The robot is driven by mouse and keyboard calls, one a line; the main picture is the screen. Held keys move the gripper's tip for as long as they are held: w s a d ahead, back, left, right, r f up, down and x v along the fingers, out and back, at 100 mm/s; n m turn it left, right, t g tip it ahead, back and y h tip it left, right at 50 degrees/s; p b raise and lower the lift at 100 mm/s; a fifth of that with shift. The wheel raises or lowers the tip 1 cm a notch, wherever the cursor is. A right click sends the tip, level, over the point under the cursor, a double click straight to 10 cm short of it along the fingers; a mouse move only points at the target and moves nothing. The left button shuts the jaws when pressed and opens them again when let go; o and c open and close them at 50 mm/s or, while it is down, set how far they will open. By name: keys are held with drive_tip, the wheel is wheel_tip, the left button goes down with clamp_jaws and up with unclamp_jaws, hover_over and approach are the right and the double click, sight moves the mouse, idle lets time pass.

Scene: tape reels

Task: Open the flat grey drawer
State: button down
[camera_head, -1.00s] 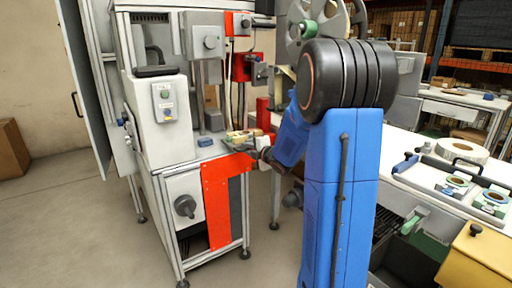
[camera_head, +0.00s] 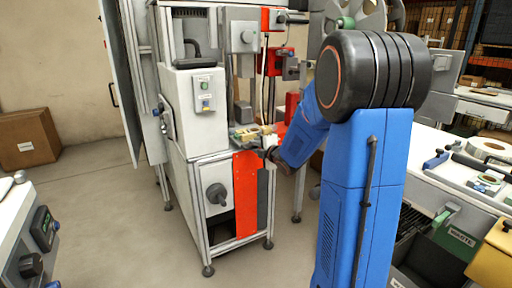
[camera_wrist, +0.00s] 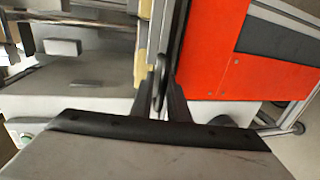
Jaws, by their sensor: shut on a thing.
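My gripper (camera_head: 271,153) is at the front of the grey machine (camera_head: 193,110), at the height of its worktop and beside the orange-red panel (camera_head: 246,195). In the wrist view my gripper (camera_wrist: 161,100) has its two dark fingers shut on a thin dark handle (camera_wrist: 159,88). The handle stands between the fingertips, in front of narrow grey and tan strips seen nearly edge-on. I cannot clearly make out the flat grey drawer's outline, or how far out it is. My blue arm hides part of the machine's right side in the head view.
A bench (camera_head: 428,179) with tape reels stands at the right, with a bin labelled waste below it. A yellow box (camera_head: 492,262) is at the lower right. Another device (camera_head: 32,240) stands at the lower left. A cardboard box (camera_head: 27,138) lies by the wall. The floor between is clear.

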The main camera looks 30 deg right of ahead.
drive_tip(key=shift+s+f, duration=0.15)
drive_tip(key=shift+f, duration=0.4)
drive_tip(key=c, duration=1.9)
unclamp_jaws()
drive_tip(key=shift+c, duration=0.2)
drive_tip(key=shift+o, duration=0.5)
drive_tip(key=shift+r, duration=0.1)
drive_tip(key=shift+r, duration=0.15)
drive_tip(key=v, duration=1.7)
drive_tip(key=shift+s+r, duration=0.1)
